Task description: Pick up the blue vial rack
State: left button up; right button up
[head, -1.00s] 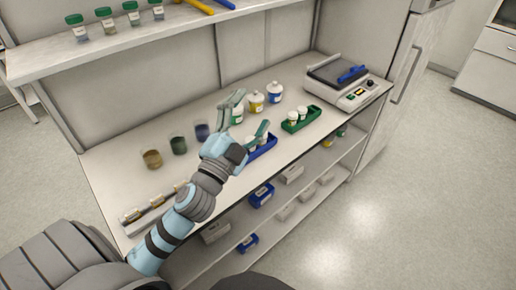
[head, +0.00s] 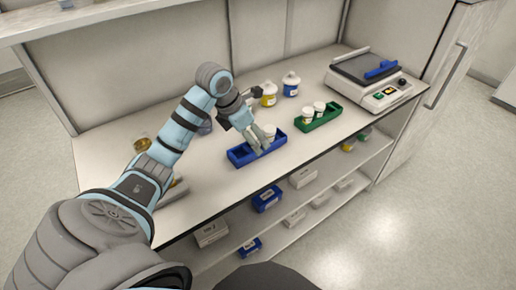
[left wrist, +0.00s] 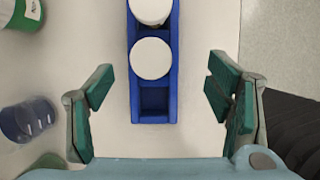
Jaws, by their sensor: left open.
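The blue vial rack (head: 240,155) sits on the white bench top, left of a green rack. White-capped vials (head: 270,132) stand in it. In the left wrist view the blue rack (left wrist: 153,103) runs up the middle with two round white lids (left wrist: 151,58) in it and an empty slot at its lower end. My left gripper (head: 258,145) is over the rack, pointing down. In the left wrist view its green-padded fingers (left wrist: 160,95) are open, one on each side of the rack and apart from it. My right gripper is not in view.
The green rack (head: 318,122) with white-capped vials stands to the right. Yellow- and blue-labelled bottles (head: 291,86) stand behind. A balance-like device (head: 370,78) is at the far right. Lower shelves hold blue and white boxes (head: 267,198). A dark blue jar (left wrist: 30,118) is left of the gripper.

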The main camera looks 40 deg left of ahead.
pick_arm(q)
jog(key=x, duration=0.4)
jog(key=shift+w+a+f, duration=0.3)
jog(key=shift+w+a, duration=0.05)
jog(key=shift+w, duration=0.1)
jog(key=shift+w+d+f, duration=0.1)
jog(key=shift+f, duration=0.2)
jog(key=c, duration=1.3)
